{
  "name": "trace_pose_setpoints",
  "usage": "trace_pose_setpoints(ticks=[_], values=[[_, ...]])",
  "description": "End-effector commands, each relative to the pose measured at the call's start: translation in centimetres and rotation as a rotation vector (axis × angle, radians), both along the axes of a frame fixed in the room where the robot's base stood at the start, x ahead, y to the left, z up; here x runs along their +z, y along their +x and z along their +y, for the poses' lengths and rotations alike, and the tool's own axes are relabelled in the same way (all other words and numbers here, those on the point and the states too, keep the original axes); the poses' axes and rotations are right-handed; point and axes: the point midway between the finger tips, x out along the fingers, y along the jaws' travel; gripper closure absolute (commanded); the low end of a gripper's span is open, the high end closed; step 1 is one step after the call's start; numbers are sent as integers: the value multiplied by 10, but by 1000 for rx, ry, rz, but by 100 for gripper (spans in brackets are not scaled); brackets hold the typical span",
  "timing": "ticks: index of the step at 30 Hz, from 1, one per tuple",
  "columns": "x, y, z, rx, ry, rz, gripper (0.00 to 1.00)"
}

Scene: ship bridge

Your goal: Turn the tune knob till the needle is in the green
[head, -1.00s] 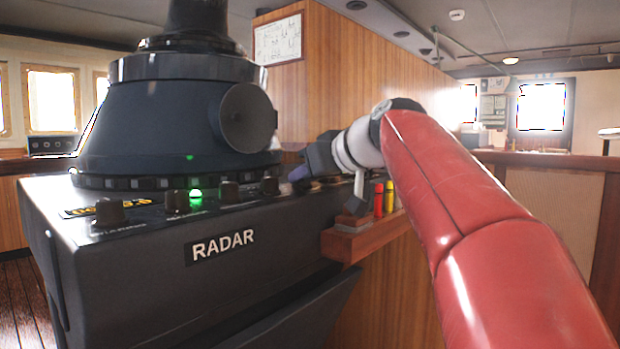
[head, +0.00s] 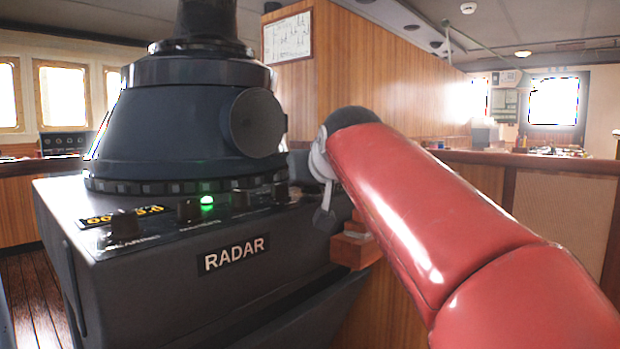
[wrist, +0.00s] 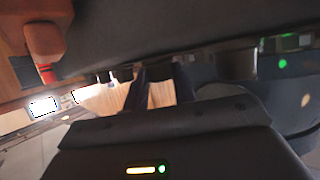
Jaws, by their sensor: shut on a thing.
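The black radar console (head: 130,270) stands at left with a row of dark knobs along its top front edge. My gripper (wrist: 161,72) shows in the wrist view with both dark fingers reaching to the panel edge. It is shut on what appears to be the tune knob, which the fingers and panel edge hide. In the head view my red arm covers the panel's right end and most of the gripper. A neighbouring knob (wrist: 238,64) is clear of the fingers. No needle or green band can be made out in either view.
A lit green lamp (head: 207,203) sits among the knobs, with another knob (head: 124,224) at far left. The radar hood (head: 185,125) rises close behind them. A small wooden shelf (head: 355,250) juts out beside the console, below my arm.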

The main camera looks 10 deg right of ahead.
Motion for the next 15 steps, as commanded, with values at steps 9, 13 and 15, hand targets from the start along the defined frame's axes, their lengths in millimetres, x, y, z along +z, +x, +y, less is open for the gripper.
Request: trace_pose_setpoints(ticks=[9, 13, 15], values=[[-1, 0, 0, 1, 0, 2, 62], [-1, 0, 0, 1, 0, 2, 52], [-1, 0, 0, 1, 0, 2, 52]])
